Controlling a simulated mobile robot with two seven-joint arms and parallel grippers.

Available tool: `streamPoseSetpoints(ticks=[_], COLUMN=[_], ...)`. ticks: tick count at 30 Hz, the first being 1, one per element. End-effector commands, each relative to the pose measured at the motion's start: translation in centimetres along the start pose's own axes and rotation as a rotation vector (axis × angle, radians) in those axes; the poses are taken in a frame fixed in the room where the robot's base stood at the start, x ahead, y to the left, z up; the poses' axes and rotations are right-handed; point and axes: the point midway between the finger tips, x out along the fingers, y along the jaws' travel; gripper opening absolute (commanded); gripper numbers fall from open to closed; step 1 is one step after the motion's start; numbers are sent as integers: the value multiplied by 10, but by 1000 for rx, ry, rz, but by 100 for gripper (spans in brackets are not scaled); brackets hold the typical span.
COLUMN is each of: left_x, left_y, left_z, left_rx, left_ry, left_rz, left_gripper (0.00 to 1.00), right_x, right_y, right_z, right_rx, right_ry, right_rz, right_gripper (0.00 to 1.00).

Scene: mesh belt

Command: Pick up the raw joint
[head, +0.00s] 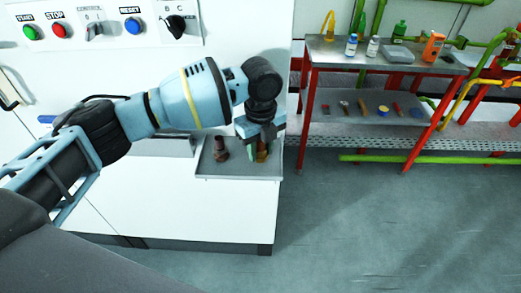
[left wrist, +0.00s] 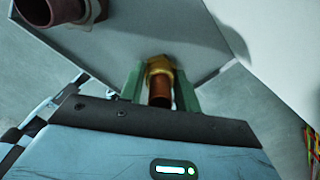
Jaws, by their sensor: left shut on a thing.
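My left gripper (head: 257,149) is shut on a joint (head: 263,152) with a brass-coloured collar and a copper-brown tube. In the left wrist view, this joint (left wrist: 160,78) stands between the two green fingers of the gripper (left wrist: 159,92). It is over the right part of a small grey tray (head: 222,172); I cannot tell whether it still touches the tray. A second, darker brown joint (head: 221,150) stands on the tray to the left, apart from the gripper. It also shows at the top left of the left wrist view (left wrist: 62,10). My right gripper is out of view.
The tray sticks out from a white machine cabinet (head: 210,215) with a button panel (head: 100,25) above. A red-framed bench (head: 385,62) with bottles on top and small tools on its lower shelf (head: 370,108) stands at the right. The floor (head: 390,225) in front is clear.

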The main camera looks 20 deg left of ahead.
Motion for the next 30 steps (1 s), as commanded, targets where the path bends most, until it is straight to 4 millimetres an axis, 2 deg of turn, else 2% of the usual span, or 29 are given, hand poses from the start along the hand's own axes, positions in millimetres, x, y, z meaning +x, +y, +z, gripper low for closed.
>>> streamPoseSetpoints(ticks=[11, 18, 23, 30], left_x=[-9, -39, -39, -44], left_y=[-1, -1, 26, 75], left_z=[0, 0, -8, -23], left_rx=[1, 1, 2, 2], left_ry=[0, 1, 0, -2], left_rz=[-3, -4, -1, -2], left_gripper=[4, 4, 4, 4], right_x=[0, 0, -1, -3], right_y=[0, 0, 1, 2], right_z=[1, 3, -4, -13], right_rx=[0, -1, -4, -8], right_ry=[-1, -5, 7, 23], right_rz=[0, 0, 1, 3], right_gripper=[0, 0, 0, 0])
